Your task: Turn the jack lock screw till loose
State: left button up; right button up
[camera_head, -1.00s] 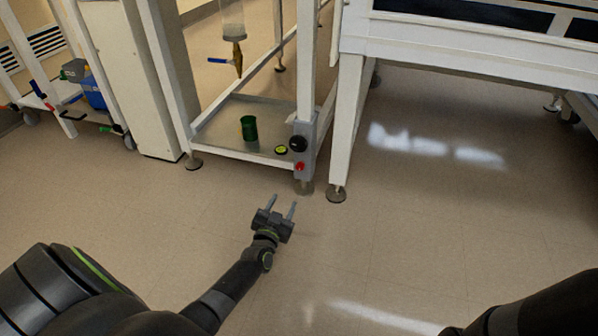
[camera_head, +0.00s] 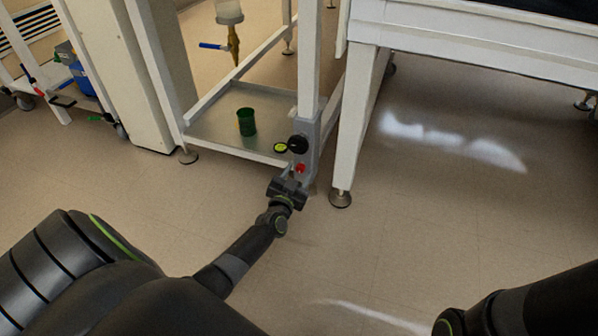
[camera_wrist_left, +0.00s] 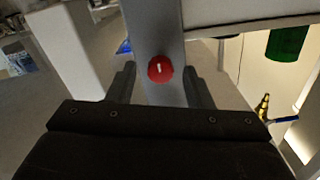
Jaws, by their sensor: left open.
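A red knob with a white mark (camera_head: 300,168), which looks like the lock screw, sits low on the grey jack housing (camera_head: 311,150) on the frame's front leg. A larger black knob (camera_head: 298,144) is above it. My left gripper (camera_head: 291,180) is open just in front of and below the red knob. In the left wrist view the red knob (camera_wrist_left: 160,68) lies between the two spread fingers (camera_wrist_left: 159,84), with a gap on each side; the white mark runs nearly upright. I see no finger touching it. My right gripper is out of view; only part of that arm shows.
A yellow-green disc (camera_head: 280,147) sits left of the black knob. A green cup (camera_head: 246,122) stands on the low shelf (camera_head: 215,135), under a brass valve with a blue handle (camera_head: 213,46). A white bench leg (camera_head: 352,130) stands close on the right. The floor in front is clear.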

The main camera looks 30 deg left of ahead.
pick_arm(q)
jog(key=c, duration=1)
